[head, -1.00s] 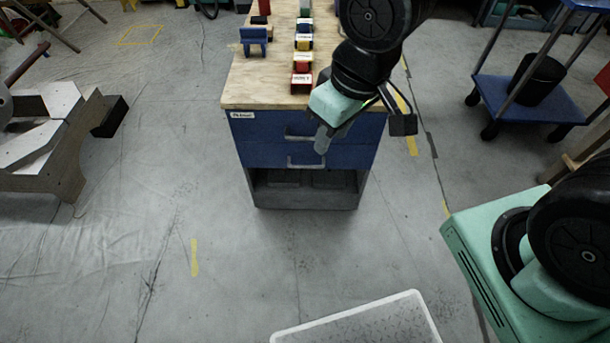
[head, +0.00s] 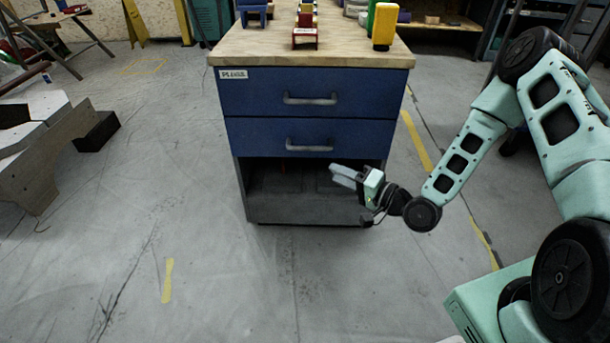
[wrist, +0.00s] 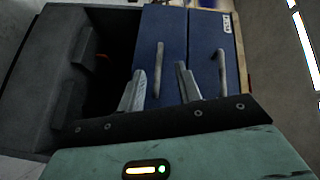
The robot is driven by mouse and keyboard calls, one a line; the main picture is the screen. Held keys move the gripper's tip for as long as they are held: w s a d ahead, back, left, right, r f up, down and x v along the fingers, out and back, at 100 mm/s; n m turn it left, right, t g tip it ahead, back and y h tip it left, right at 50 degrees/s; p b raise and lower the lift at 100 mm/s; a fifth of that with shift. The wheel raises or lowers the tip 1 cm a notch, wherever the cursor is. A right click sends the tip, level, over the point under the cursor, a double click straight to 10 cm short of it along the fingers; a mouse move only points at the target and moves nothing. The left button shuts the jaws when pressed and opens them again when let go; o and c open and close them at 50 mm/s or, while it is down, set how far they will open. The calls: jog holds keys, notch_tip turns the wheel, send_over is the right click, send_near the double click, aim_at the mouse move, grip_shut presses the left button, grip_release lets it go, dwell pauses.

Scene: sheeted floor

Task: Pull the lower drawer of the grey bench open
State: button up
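The grey bench (head: 305,210) has a wooden top and two blue drawers above an open bay. The lower drawer (head: 255,138) looks closed, flush with the upper drawer (head: 250,95). The lower drawer's handle (head: 309,147) is a grey bar, and it also shows in the wrist view (wrist: 159,68). My gripper (head: 338,175) is in front of the bench, lower than this handle and to its right in the head view. In the wrist view my gripper (wrist: 160,85) is open and empty. The lower handle appears beyond the fingertips, between them; no contact shows.
A yellow block (head: 384,24) and a red toy car (head: 305,36) stand on the bench top. The floor in front of the bench is clear.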

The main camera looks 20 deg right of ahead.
aim_at(306, 147)
notch_tip(306, 147, down, 3)
jog(key=s+d+m+t+h+b, duration=0.1)
jog(key=d+m+t+b, duration=0.1)
jog(key=d+m+t, duration=0.15)
jog(key=b+x, duration=0.1)
jog(key=x, duration=0.4)
jog(key=b+x, duration=0.2)
jog(key=x, duration=0.4)
jog(key=b+x, duration=0.1)
jog(key=x, duration=0.5)
jog(key=shift+a+f+b, duration=0.15)
jog(key=shift+a+b, duration=0.2)
jog(key=shift+b, duration=0.05)
grip_shut()
